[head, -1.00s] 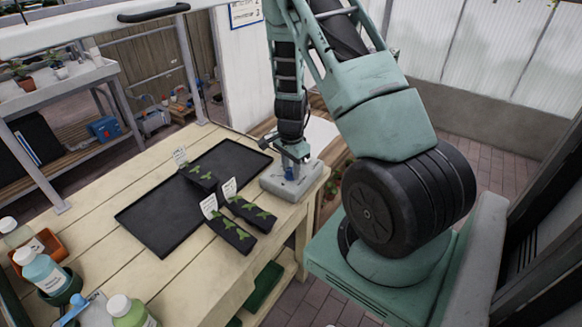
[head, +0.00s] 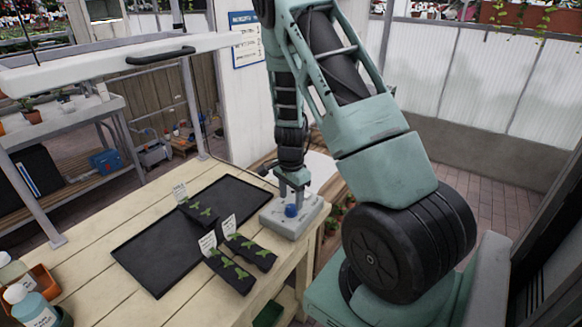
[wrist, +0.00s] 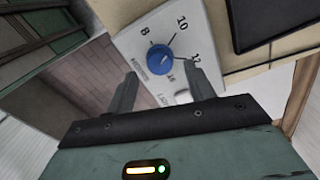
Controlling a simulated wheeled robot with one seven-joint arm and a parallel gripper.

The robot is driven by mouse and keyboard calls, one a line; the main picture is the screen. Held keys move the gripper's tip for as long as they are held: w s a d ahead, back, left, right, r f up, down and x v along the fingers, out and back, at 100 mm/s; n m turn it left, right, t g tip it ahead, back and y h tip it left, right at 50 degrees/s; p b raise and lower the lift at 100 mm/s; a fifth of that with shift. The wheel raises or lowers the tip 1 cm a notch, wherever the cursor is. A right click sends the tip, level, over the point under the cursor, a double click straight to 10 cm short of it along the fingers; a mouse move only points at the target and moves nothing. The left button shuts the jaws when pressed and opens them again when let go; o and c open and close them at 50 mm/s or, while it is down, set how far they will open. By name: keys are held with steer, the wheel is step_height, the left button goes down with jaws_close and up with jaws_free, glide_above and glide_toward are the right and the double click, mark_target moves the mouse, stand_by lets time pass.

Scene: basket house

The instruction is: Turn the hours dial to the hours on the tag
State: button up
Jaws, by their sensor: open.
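The hours dial is a blue round knob (head: 292,211) on a grey box (head: 312,214) at the right end of the wooden table. In the wrist view the blue knob (wrist: 160,59) sits on a pale face with 8, 10, 12 and a further number around it. Its pointer direction is unclear. My gripper (head: 293,187) is open just above the box, and in the wrist view its fingers (wrist: 161,72) lie either side of the knob, apart from it.
The wooden table (head: 80,258) has bare planks left of the tray. Bottles (head: 30,308) and an orange container stand at its front left. A white frame bar (head: 120,62) crosses above the table. A notice (head: 246,40) hangs on the wall behind.

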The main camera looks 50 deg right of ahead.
mark_target(291, 207)
step_height(291, 207, up, 14)
steer(key=shift+r, duration=0.15)
stand_by(0.7)
steer(key=s+a+r+n+y, duration=0.1)
steer(key=a+r+n+y, duration=0.15)
steer(key=a+n, duration=1.7)
steer(key=s+a+r+n+h, duration=0.2)
steer(key=s+a+n, duration=0.6)
steer(key=s+a, duration=0.9)
steer(key=a+r, duration=0.1)
steer(key=a, duration=0.3)
steer(key=shift+r, duration=0.15)
steer(key=shift+n, duration=0.25)
